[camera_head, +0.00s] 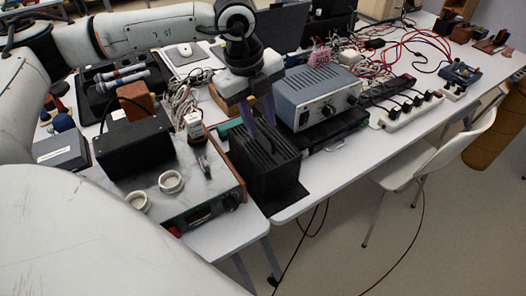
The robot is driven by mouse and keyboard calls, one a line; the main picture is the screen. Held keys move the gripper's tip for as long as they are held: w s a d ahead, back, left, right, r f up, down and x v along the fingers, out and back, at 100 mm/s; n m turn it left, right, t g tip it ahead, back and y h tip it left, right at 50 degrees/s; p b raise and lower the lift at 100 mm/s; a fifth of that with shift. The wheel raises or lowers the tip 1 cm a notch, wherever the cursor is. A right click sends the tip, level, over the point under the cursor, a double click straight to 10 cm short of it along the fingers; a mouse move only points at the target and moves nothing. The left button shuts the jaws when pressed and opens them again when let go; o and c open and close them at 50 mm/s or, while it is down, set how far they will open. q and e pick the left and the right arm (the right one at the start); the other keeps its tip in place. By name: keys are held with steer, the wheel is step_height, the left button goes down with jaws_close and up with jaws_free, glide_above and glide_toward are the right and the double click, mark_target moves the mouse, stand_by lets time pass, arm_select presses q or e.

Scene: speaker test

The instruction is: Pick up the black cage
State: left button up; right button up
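The black cage (266,178) is a dark, box-shaped thing with ribbed sides. It stands upright on the table near its front edge, right of the grey-topped instrument. My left gripper (261,122) reaches down from above, its two bluish fingers apart and pointing at the cage's top. The fingertips are at or just above the top; I cannot tell whether they touch it. The cage looks to be resting on the table, not lifted. My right gripper is not in view.
A grey-topped instrument (205,187) with two white rings stands close on the left. A blue-grey power unit (318,95) stands behind right. Power strips (410,108) and red cables lie farther right. A white chair (440,150) stands in front of the table.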

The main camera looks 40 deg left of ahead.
arm_select(q)
steer(key=shift+w+d+f, duration=0.1)
steer(key=shift+f, duration=0.6)
jaws_close()
steer(key=shift+r, duration=0.1)
stand_by(0.8)
